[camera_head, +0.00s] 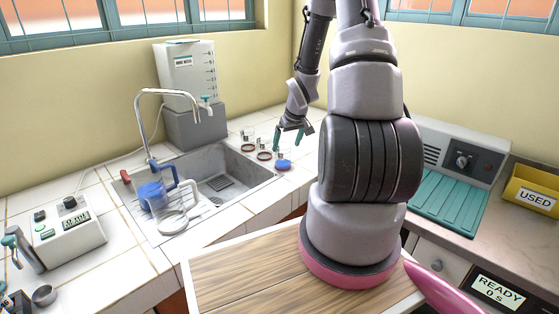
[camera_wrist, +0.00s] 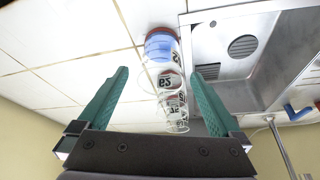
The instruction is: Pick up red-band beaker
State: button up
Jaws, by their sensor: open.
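Several clear beakers with printed black marks stand in a row on the white tiles beside the sink. The nearest in the head view is a blue-filled beaker (camera_head: 283,164). In the wrist view this blue-filled beaker (camera_wrist: 160,46) shows a reddish edge at its base. Behind it are a middle beaker (camera_head: 264,153) and a far beaker (camera_head: 248,145), each with a dark reddish ring low down. Which one is the red-band beaker I cannot tell for sure. My gripper (camera_head: 292,137) is open and empty above the row. In the wrist view the beakers appear between its teal fingers (camera_wrist: 158,76).
The sink (camera_head: 240,172) with a curved tap (camera_head: 142,110) lies left of the beakers. A blue jug (camera_head: 154,196) is in its left part. A white dispenser (camera_head: 186,75) stands behind. A wooden top (camera_head: 240,275) is in front. A yellow USED bin (camera_head: 533,194) is far right.

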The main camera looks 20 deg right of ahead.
aim_at(283, 159)
jog(key=x, duration=0.9)
jog(key=shift+s, duration=0.25)
jog(key=c, duration=1.3)
